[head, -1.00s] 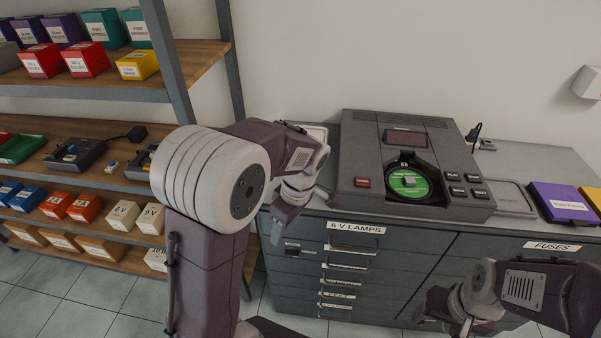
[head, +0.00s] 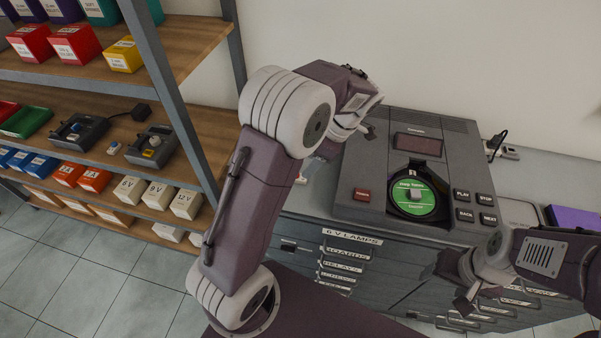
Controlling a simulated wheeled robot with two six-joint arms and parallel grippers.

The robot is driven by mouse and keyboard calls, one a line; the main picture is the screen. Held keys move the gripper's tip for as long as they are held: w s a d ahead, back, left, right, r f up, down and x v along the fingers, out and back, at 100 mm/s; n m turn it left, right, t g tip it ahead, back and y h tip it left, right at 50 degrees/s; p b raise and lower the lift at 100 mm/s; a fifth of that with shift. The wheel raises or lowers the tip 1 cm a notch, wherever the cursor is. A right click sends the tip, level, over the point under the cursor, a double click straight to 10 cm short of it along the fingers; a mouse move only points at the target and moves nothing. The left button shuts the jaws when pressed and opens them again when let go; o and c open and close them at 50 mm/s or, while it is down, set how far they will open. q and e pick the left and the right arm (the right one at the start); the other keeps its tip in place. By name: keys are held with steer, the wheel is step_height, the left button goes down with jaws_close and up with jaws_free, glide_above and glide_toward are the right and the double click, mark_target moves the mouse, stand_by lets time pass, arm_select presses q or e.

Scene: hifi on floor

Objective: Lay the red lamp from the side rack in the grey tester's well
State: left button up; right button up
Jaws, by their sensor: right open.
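No red lamp can be made out. A large grey machine (head: 355,182) with a dark display and labelled buttons stands on the cabinet; its round well (head: 400,208) holds a green disc (head: 410,197). I cannot tell whether this is the tester. My right gripper (head: 453,285) is open and empty, in front of the cabinet drawers.
The side rack (head: 205,125) holds coloured boxes on several shelves, and its upright stands close to my left arm. The grey cabinet (head: 310,208) has labelled drawers, one reading 6 V lamps. A purple box (head: 572,216) lies at the counter's right. Tiled floor (head: 80,260) is free at lower left.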

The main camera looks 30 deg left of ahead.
mark_target(300, 178)
arm_select(q)
steer(key=f, duration=0.2)
steer(key=w+a+f, duration=0.1)
steer(key=shift+a+f+p, duration=0.1)
steer(key=shift+f+p, duration=0.05)
steer(key=shift+p, duration=0.2)
steer(key=x, duration=0.2)
steer(key=p+x, duration=0.1)
steer(key=shift+s+f, duration=0.35)
steer(key=shift+w+a+f, duration=0.1)
steer(key=shift+a+f, duration=0.05)
steer(key=shift+f, duration=0.1)
steer(key=shift+w, duration=0.1)
steer(key=c, duration=0.5)
jaws_close()
arm_select(e)
steer(key=shift+w+r, duration=0.3)
steer(key=shift+r, duration=0.45)
arm_select(q)
steer(key=shift+r, duration=0.1)
